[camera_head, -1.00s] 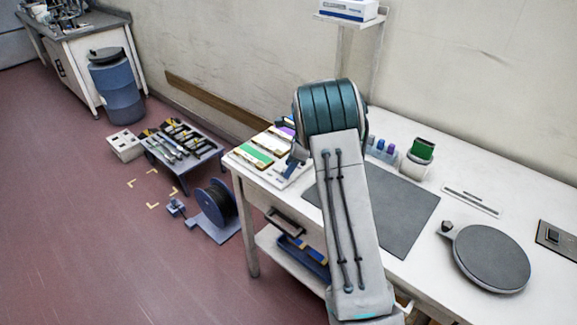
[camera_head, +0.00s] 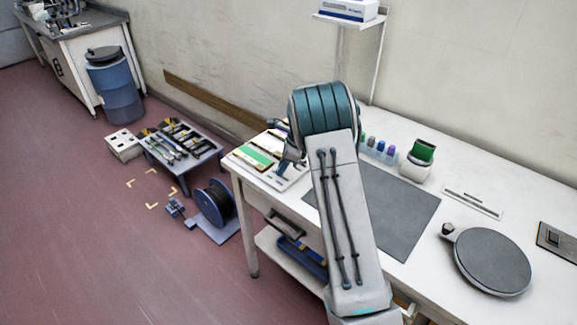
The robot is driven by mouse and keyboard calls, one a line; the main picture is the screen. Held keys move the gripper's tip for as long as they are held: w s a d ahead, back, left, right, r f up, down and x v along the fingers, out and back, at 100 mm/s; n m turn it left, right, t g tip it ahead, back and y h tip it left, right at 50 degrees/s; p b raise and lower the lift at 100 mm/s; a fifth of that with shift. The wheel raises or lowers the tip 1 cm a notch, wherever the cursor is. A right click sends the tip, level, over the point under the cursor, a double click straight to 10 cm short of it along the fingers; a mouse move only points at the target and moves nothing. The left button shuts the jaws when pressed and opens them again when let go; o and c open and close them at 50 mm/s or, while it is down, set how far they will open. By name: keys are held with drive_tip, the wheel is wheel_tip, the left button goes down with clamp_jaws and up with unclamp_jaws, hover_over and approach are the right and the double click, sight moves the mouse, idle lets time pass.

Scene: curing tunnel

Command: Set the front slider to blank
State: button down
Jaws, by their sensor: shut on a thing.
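A pale slider board (camera_head: 262,177) lies at the left end of the white table, with green, white and yellowish strips on it. My gripper (camera_head: 283,171) is low over the right part of the board, fingers pointing down. It is shut on what appears to be the front slider; the slider's handle is too small and too covered to make out. My arm hides the back right part of the board.
A dark mat (camera_head: 390,215), small coloured bottles (camera_head: 376,146), a green-topped cup (camera_head: 418,160) and a round grey plate (camera_head: 492,260) are on the table. A low tool rack (camera_head: 182,148) and cable reel (camera_head: 216,204) stand on the floor at left.

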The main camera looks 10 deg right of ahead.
drive_tip(key=shift+a, duration=0.1)
drive_tip(key=shift+s, duration=0.15)
drive_tip(key=c, duration=1.3)
unclamp_jaws()
drive_tip(key=shift+o, duration=0.2)
drive_tip(key=shift+d, duration=0.2)
drive_tip(key=shift+d+r, duration=0.1)
drive_tip(key=shift+r, duration=0.05)
drive_tip(key=b+v, duration=0.1)
drive_tip(key=v, duration=1.2)
drive_tip(key=shift+r, duration=0.3)
drive_tip(key=shift+s, duration=0.15)
